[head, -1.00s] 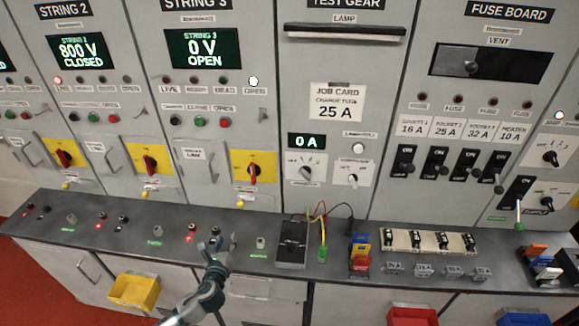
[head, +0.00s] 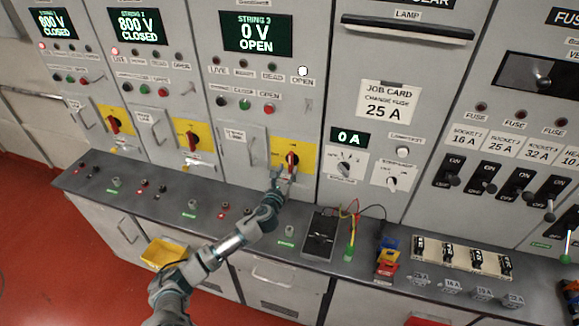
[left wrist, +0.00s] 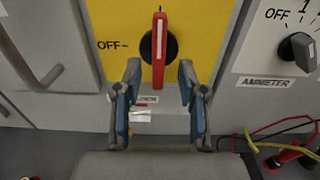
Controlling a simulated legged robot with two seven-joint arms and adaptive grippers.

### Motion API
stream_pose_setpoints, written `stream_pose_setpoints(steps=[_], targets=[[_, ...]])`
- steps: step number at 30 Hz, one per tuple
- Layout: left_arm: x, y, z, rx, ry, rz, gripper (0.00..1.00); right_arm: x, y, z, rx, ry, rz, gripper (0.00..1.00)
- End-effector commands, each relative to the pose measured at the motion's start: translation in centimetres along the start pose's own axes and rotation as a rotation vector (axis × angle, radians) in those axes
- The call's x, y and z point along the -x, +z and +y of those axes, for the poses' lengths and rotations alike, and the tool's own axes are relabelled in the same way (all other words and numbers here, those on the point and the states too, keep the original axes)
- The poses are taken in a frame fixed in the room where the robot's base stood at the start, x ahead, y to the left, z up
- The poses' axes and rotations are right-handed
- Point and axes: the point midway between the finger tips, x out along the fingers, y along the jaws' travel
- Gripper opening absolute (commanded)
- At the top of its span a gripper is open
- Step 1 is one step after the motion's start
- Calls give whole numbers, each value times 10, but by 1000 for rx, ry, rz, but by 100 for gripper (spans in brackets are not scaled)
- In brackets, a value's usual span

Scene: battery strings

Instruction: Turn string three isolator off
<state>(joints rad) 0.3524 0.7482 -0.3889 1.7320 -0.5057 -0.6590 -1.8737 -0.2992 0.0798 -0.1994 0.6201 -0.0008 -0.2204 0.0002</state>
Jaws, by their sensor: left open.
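The string three isolator is a red handle on a black hub (head: 292,158), set on a yellow plate (head: 307,152) under the screen (head: 258,33) reading STRING 3, 0 V, OPEN. In the left wrist view the red handle (left wrist: 159,50) stands upright, with an OFF mark to its left. My left gripper (head: 281,177) is just below the handle in the head view. In the left wrist view the left gripper (left wrist: 158,75) is open, its fingers either side of the handle's lower end, with nothing gripped. My right gripper is out of view.
A grey counter (head: 165,192) runs below the panels. On it are a black meter (head: 320,236) with leads and several fuses. The ammeter knob (left wrist: 297,51) is right of the isolator. A cabinet door handle (left wrist: 35,70) is to its left.

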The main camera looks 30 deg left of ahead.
Motion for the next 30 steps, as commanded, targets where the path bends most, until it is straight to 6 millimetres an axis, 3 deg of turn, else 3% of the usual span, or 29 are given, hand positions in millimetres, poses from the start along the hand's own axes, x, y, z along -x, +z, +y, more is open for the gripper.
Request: stream_pose_setpoints(steps=[6,16,17,21,30], targets=[[-25,0,0,0,0,0,41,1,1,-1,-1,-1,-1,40],[-28,0,-1,-1,0,0,41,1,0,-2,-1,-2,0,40],[-28,0,-1,-1,0,0,36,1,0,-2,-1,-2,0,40],[-28,0,-1,-1,0,1,1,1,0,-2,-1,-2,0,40],[-29,-1,0,8,0,1,0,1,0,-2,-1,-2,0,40]])
